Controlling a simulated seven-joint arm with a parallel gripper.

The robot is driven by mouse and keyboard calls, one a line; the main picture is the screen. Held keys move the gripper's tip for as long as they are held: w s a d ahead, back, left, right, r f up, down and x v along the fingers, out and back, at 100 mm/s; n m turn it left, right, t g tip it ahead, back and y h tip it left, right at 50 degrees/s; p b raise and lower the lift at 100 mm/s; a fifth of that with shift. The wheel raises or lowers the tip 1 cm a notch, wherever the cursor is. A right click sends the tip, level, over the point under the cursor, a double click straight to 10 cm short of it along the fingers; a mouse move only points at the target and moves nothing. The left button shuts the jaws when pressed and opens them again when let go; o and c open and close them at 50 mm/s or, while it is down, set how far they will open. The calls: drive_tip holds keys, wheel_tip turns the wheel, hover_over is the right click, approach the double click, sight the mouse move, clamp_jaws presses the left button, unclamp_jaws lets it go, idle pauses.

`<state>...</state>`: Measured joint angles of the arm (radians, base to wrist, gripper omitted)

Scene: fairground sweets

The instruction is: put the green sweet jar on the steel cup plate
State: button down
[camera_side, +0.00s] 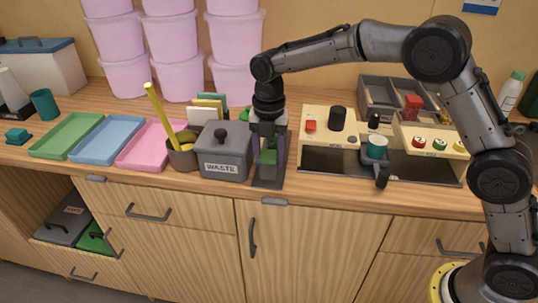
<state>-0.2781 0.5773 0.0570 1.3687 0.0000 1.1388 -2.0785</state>
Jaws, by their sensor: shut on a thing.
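The green sweet jar (268,157) is between the fingers of my gripper (268,150), which points straight down. My gripper is shut on the jar, and the fingers hide its sides. The jar is over a small dark grey slab (268,183) at the front of the counter, just right of the waste bin; I cannot tell whether it touches the slab. A dark metal plate (325,159) lies along the front of the beige machine to the right. I cannot tell which of these is the steel cup plate.
The grey waste bin (224,165) stands close left of my gripper. Pink tubs (232,82) are stacked behind. Coloured trays (107,139) lie farther left.

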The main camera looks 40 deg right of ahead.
sight(269, 154)
drive_tip(key=shift+f, duration=0.1)
drive_tip(key=c, duration=0.6)
unclamp_jaws()
drive_tip(key=shift+o, duration=0.2)
wheel_tip(269, 154, up, 12)
